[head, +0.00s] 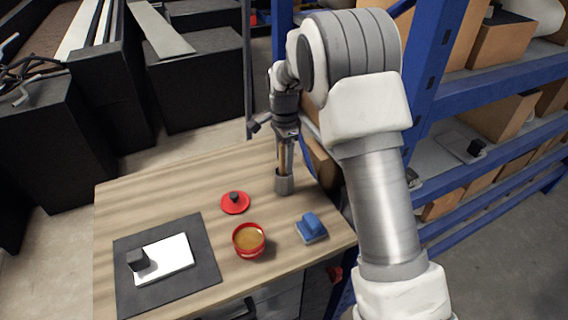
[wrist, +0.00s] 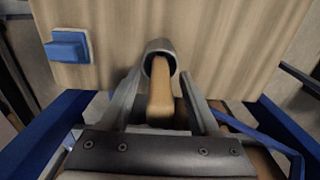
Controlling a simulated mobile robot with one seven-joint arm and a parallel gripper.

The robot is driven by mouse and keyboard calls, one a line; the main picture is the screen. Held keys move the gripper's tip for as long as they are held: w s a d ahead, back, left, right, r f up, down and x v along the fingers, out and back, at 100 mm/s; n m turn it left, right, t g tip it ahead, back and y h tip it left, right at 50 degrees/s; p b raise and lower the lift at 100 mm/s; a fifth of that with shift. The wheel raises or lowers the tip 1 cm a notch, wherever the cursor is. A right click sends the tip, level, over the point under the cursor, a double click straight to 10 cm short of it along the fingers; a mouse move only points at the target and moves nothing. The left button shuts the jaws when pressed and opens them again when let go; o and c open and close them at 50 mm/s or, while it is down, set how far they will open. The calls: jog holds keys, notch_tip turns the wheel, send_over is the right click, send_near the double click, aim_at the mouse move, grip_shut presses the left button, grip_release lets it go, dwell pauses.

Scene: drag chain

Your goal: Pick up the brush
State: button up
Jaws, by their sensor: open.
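The brush stands upright in a grey cylindrical cup (head: 284,184) at the back right of the wooden table. Its light wooden handle (wrist: 160,92) sticks up out of the cup in the wrist view; its lower end is hidden inside. My gripper (head: 285,160) is above the cup, pointing down. In the wrist view my gripper (wrist: 160,85) is open, with one finger on each side of the handle. I cannot tell whether either finger touches it. The cup's rim (wrist: 160,46) shows beyond the handle.
On the wooden table (head: 150,200) are a red lid (head: 235,203) with a black knob, a red pot (head: 249,241) with brownish contents, a blue block-like object (head: 311,228), and a dark mat (head: 207,255) with a white plate. A blue shelf rack (head: 440,100) stands close on the right.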

grip_shut()
jog(key=shift+r, duration=0.15)
